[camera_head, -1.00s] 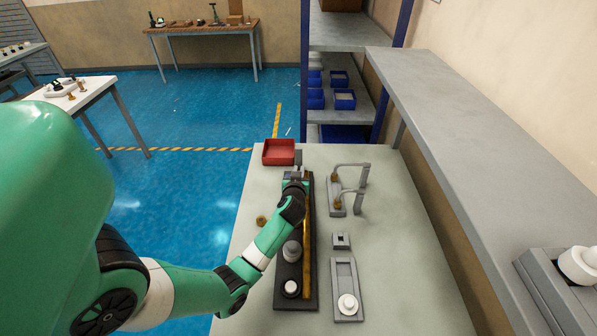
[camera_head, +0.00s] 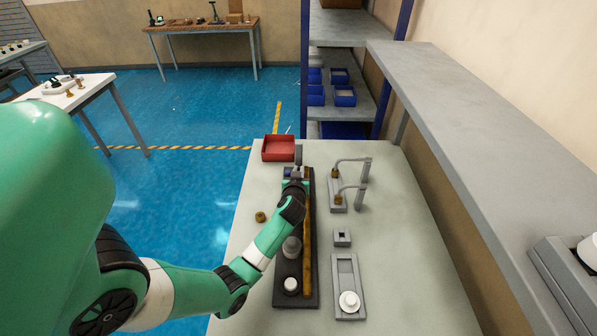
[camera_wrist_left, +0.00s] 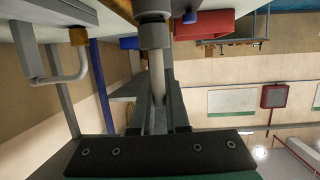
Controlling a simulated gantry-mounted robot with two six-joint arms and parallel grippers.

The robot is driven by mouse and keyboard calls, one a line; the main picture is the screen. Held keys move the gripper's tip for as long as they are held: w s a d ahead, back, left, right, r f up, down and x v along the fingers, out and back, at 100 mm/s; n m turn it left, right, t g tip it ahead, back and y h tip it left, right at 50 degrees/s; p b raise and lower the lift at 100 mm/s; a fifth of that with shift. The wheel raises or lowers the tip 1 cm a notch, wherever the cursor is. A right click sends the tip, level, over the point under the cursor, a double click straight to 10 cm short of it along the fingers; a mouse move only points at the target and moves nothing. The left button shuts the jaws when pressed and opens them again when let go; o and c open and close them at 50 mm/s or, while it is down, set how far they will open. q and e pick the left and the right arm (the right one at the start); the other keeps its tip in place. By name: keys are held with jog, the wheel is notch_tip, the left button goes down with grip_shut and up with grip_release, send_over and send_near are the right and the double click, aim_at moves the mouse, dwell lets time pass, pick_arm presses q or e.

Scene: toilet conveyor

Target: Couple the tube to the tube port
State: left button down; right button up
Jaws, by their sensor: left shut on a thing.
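My left gripper (camera_head: 295,180) is over the far end of a long dark tray. In the left wrist view its fingers (camera_wrist_left: 158,112) are shut on a pale tube (camera_wrist_left: 157,75). A grey collar (camera_wrist_left: 153,36) sits at the tube's far end and lines up with a lighter grey cylinder (camera_wrist_left: 152,7), possibly the tube port. They look close or touching; I cannot tell whether they are joined. In the head view a small grey upright piece (camera_head: 298,154) shows just beyond the gripper, which hides the tube. My right gripper is not in view.
The dark tray (camera_head: 281,298) holds a brown bar (camera_head: 307,250), a grey cylinder (camera_head: 292,247) and a white one (camera_head: 290,285). A red bin (camera_head: 279,149) stands beyond. Bent grey pipes with brass ends (camera_head: 335,174) stand to the right. A brass piece (camera_head: 260,217) lies left.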

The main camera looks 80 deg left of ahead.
pick_arm(q)
jog(key=shift+f, duration=0.25)
jog(key=c, duration=0.8)
grip_release()
jog(key=shift+c, duration=0.2)
jog(key=p+v, duration=0.5)
jog(key=v, duration=0.6)
jog(key=shift+d, duration=0.35)
jog(key=shift+s+r, duration=0.1)
jog(key=shift+s, duration=0.05)
